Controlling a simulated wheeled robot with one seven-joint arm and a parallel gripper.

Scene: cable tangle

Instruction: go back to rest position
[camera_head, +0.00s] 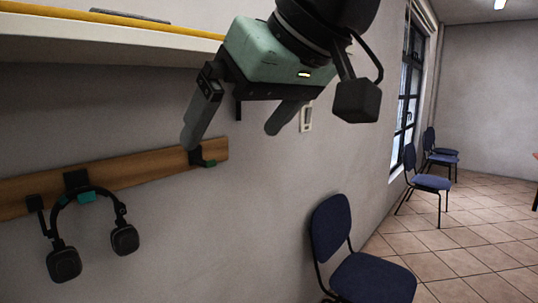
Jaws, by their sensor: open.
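My gripper (238,125) is at the upper middle of the head view, a teal body with two dark grey fingers pointing down and left. The fingers are apart and nothing shows between them. The left finger is in front of the wall near a small dark hook (203,160) at the right end of a wooden rail; I cannot tell how far apart they are. A pair of dark headphones (123,238) hangs from another hook on that rail, lower left, apart from my gripper.
A blue chair (370,278) stands at the lower middle right. Several blue chairs (432,182) stand farther off by the window. The tiled floor (465,260) is open at right.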

